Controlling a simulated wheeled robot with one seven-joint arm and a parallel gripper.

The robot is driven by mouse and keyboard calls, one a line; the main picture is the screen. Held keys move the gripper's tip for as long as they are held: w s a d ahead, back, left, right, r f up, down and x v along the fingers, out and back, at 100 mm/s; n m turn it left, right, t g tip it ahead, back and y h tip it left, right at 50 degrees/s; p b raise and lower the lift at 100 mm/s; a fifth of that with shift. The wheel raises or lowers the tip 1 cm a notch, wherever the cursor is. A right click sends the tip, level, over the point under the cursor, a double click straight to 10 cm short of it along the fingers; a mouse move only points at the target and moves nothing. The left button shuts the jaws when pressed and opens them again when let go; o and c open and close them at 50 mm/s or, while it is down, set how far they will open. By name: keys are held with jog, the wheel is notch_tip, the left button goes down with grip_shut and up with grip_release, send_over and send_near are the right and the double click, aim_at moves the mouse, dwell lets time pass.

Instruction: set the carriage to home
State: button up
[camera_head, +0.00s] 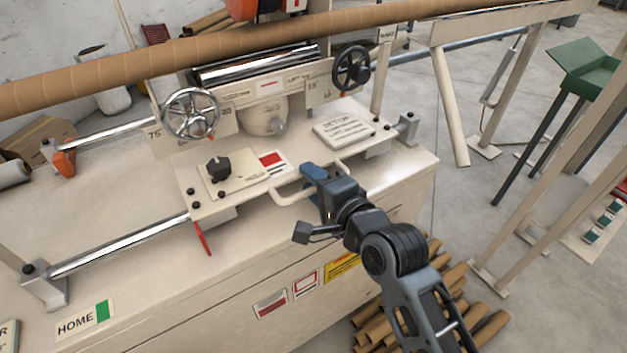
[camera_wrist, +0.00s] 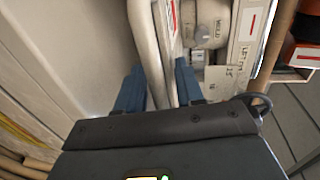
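The carriage (camera_head: 243,197) is a cream plate on a chrome rail, right of the middle of the machine bed. A red pointer (camera_head: 202,237) hangs from its left front. The HOME label (camera_head: 76,322) with a green mark is on the bed's front left, well left of the pointer. A cream bar handle (camera_head: 290,197) sticks out from the carriage's front. My gripper (camera_head: 313,173) is at this handle. In the wrist view, the blue fingers of my gripper (camera_wrist: 160,82) stand on either side of the handle bar (camera_wrist: 147,40). I cannot tell whether both touch it.
The chrome rail (camera_head: 120,246) runs clear between the carriage and the left end bracket (camera_head: 45,288). Two handwheels (camera_head: 190,113) (camera_head: 352,67) and a black knob (camera_head: 217,167) stand on the carriage. A long cardboard tube (camera_head: 130,70) crosses above. Cardboard tubes (camera_head: 455,290) lie on the floor near my arm.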

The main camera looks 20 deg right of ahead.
jog(key=c, duration=0.6)
jog(key=shift+f, duration=0.15)
grip_shut()
jog(key=shift+s, duration=0.1)
jog(key=shift+a, duration=0.1)
